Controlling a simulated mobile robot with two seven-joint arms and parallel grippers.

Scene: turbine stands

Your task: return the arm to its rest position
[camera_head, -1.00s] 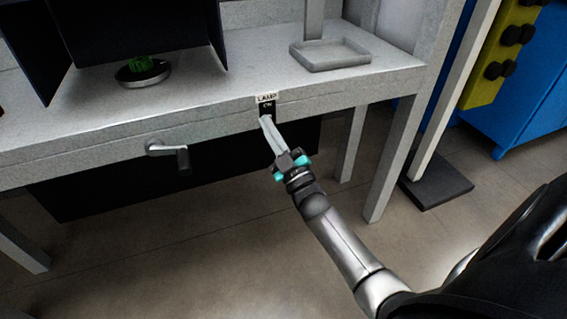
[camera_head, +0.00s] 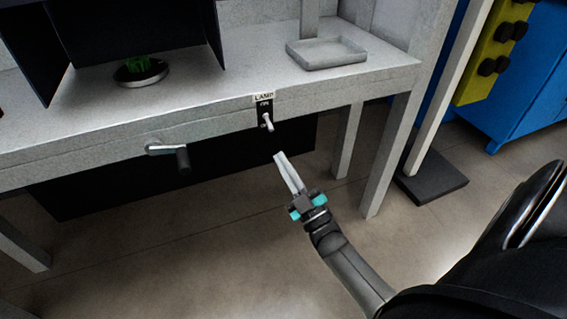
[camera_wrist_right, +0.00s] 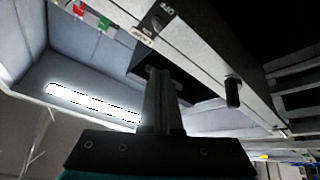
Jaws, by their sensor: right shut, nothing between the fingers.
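My right gripper (camera_head: 281,158) is shut and empty. It hangs in front of the grey bench, below and a little right of the lamp switch (camera_head: 267,122), with a gap between them. In the right wrist view, the shut fingers (camera_wrist_right: 160,75) point up toward the underside of the bench. My right arm comes in from the lower right of the head view. My left gripper is not in view.
The bench (camera_head: 215,100) carries a shallow grey tray (camera_head: 327,53) and a round dish with a green item (camera_head: 139,70) between dark panels. A crank handle (camera_head: 168,151) sticks out of its front. A dark post base (camera_head: 432,185) stands on the right. The floor before the bench is clear.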

